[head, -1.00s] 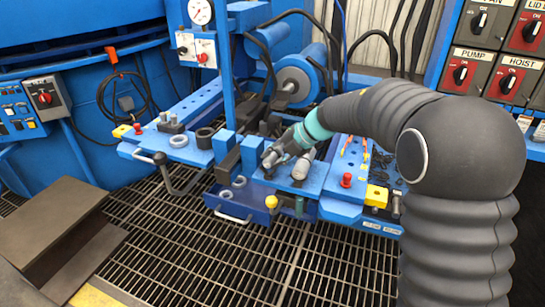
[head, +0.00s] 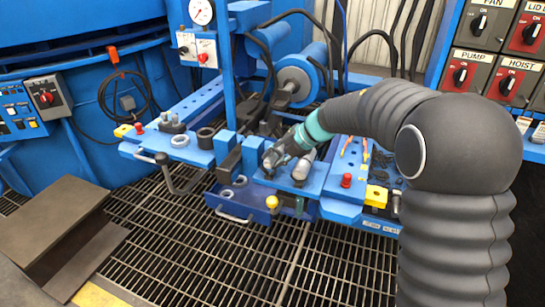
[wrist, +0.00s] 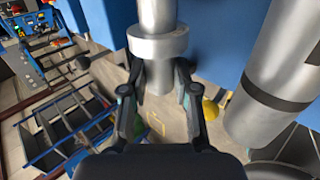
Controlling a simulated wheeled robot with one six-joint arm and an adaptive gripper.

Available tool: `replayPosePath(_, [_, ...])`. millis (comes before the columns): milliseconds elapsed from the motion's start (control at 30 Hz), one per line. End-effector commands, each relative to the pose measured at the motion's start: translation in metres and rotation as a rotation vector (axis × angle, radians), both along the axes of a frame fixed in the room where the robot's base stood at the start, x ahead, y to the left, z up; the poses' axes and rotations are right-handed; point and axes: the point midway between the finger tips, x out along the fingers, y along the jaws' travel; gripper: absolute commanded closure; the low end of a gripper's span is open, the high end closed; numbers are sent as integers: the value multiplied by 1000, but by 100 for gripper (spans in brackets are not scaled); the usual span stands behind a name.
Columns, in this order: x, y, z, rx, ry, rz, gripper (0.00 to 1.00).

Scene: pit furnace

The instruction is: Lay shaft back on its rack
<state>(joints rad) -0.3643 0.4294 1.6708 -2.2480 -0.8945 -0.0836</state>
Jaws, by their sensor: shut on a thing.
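My gripper (head: 283,152) is at the front of the blue bench in the head view, pointing down and left. In the wrist view my gripper (wrist: 156,80) is shut on a silver shaft (wrist: 158,82), with its fingers on both sides just below a wider collar. A grey shaft end (head: 270,160) shows beside my gripper in the head view. A thicker silver cylinder with a dark band (wrist: 275,85) stands apart to the right in the wrist view. Another grey cylinder (head: 302,168) shows just right of my gripper. I cannot tell which blue part is the rack, or whether the shaft touches it.
An open blue drawer (head: 236,212) with metal rings juts out below. A yellow knob (head: 271,202), a red knob (head: 346,180) and a yellow block (head: 376,196) stand near the bench front. Blue upright blocks (head: 252,152) stand close on the left. The grating floor ahead is clear.

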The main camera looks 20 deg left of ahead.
Motion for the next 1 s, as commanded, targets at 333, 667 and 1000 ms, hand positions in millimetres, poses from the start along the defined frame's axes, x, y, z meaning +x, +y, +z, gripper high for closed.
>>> replayPosePath(333, [1, -7, -5, -10, 3, -2, 100])
replayPosePath(667, [1, -7, -11, -11, 3, -2, 100])
replayPosePath(1000, [2, -7, -19, -13, 3, -4, 100])
